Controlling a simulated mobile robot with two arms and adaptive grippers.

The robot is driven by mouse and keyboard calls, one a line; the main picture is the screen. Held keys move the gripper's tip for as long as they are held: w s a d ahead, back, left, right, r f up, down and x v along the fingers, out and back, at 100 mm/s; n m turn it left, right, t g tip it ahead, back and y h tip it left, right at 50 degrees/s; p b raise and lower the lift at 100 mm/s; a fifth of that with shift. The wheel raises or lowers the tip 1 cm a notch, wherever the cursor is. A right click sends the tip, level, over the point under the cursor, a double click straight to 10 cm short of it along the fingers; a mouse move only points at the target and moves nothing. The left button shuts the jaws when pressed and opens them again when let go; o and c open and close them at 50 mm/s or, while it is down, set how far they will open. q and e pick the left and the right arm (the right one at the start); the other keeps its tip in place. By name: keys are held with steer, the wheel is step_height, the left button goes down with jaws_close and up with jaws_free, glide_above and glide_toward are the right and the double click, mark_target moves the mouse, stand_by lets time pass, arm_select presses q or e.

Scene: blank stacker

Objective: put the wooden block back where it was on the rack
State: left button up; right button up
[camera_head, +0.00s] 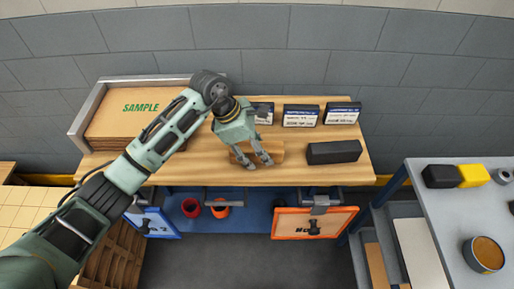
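The wooden block (279,151) is brown and lies on the light wooden shelf top (208,171), partly hidden behind my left gripper. My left gripper (259,164) is grey-green and reaches down over the block from the upper left. Its two fingers are spread apart in front of the block, with a gap between the tips. I cannot tell whether the fingers touch the block. My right gripper is not in view.
A black block (333,152) lies right of the wooden block. Small labelled boxes (300,116) stand along the back. A tray of SAMPLE sheets (118,118) is at the left. A grey table (450,220) with a bowl (485,253) stands at the right.

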arm_select(q)
steer(key=shift+r, duration=0.15)
steer(key=shift+w+a+r, duration=0.1)
steer(key=shift+a+r, duration=0.05)
steer(key=shift+r, duration=0.15)
steer(key=b+v, duration=0.2)
steer(key=v, duration=0.9)
steer(key=shift+r+b, duration=0.15)
steer(key=shift+b, duration=0.25)
